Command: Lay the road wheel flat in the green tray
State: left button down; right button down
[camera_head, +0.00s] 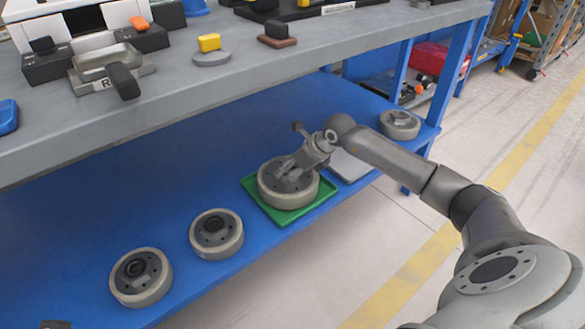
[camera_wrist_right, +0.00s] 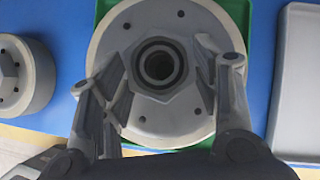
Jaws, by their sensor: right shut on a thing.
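The road wheel (camera_head: 273,197) is a grey disc with a pale rim and a raised central hub. It lies level within the green tray (camera_head: 287,218) on the blue lower shelf; whether it touches the tray floor I cannot tell. My right gripper (camera_head: 291,176) comes from above and is shut on the wheel's hub. In the right wrist view the wheel (camera_wrist_right: 120,40) faces the camera, with the fingers on either side of the hub and green tray edges (camera_wrist_right: 236,12) behind it. My left gripper is not in view.
Two similar wheels (camera_head: 141,278) (camera_head: 217,235) lie to the left on the blue shelf, and another (camera_head: 399,124) lies at its right end. A grey plate (camera_head: 350,166) sits right of the tray. The grey upper worktop (camera_head: 180,90) overhangs the shelf behind.

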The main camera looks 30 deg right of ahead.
jog(key=shift+w+r+b, duration=0.2)
jog(key=shift+b, duration=0.1)
dwell(0.9)
jog(key=c, duration=0.7)
grip_release()
jog(key=shift+o, duration=1.1)
jog(key=shift+s, duration=0.15)
jog(key=shift+o, duration=0.4)
jog(key=shift+f, duration=0.25)
jog(key=shift+s+f, duration=0.35)
jog(key=shift+f, duration=0.2)
jog(key=shift+s+d+r, duration=0.1)
jog(key=shift+s+r, duration=0.05)
jog(key=shift+r, duration=0.35)
jog(key=v, duration=1.1)
jog(key=shift+r, duration=0.45)
